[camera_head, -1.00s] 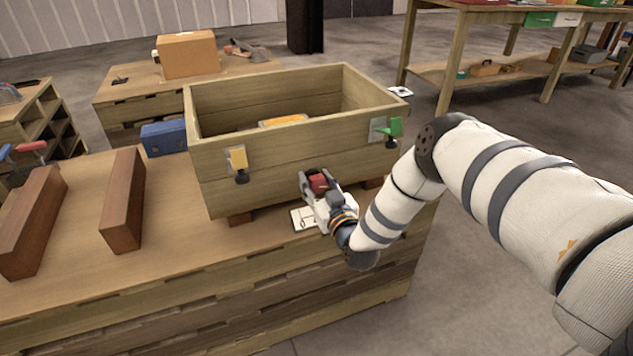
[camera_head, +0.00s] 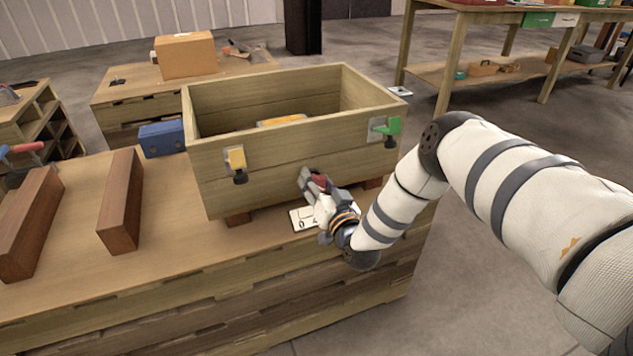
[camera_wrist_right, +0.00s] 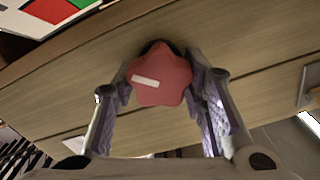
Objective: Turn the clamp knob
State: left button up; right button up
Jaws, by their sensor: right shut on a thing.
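The clamp knob (camera_wrist_right: 160,78) is a red, star-shaped knob with a pale stripe on its face, set on the front wall of the wooden box. In the right wrist view it sits between my two fingers, which touch its sides. In the head view the knob (camera_head: 318,181) is partly hidden by my right gripper (camera_head: 312,186), which is shut on it. The wooden box (camera_head: 270,161) stands on small blocks on the workbench. My left gripper is not in view.
A yellow latch (camera_head: 236,160) and a green latch (camera_head: 390,128) are on the box front. A white card (camera_head: 302,219) lies below the knob. Two brown beams (camera_head: 121,200) and a blue case (camera_head: 162,138) are to the left. The bench front is clear.

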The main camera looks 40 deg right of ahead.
jog(key=shift+f, duration=0.1)
jog(key=o, duration=1.2)
jog(key=v, duration=1.2)
